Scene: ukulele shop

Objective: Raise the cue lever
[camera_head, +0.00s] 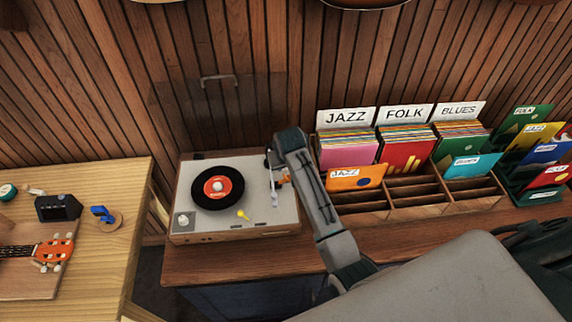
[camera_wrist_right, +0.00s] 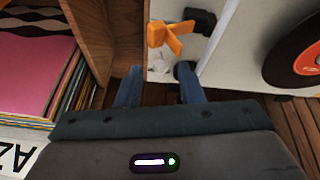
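The record player (camera_head: 255,225) stands on the wooden counter with a black record (camera_head: 205,200) with a red label on its platter. A small orange part, which looks like the cue lever (camera_head: 284,180), is at its right side. In the right wrist view the orange lever (camera_wrist_right: 170,38) stands just beyond my fingertips. My right gripper (camera_wrist_right: 158,72) is open, its two blue-grey fingers apart with nothing held between them. In the head view my right arm reaches over the player's right edge, and the gripper (camera_head: 272,158) is mostly hidden. My left gripper is not in view.
A wooden record rack (camera_head: 400,195) with JAZZ, FOLK and BLUES sleeves stands close to the right of the player. A yellow piece (camera_head: 242,214) sits on the player's front. A workbench (camera_head: 115,185) with a ukulele stands at left. A slatted wall rises behind.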

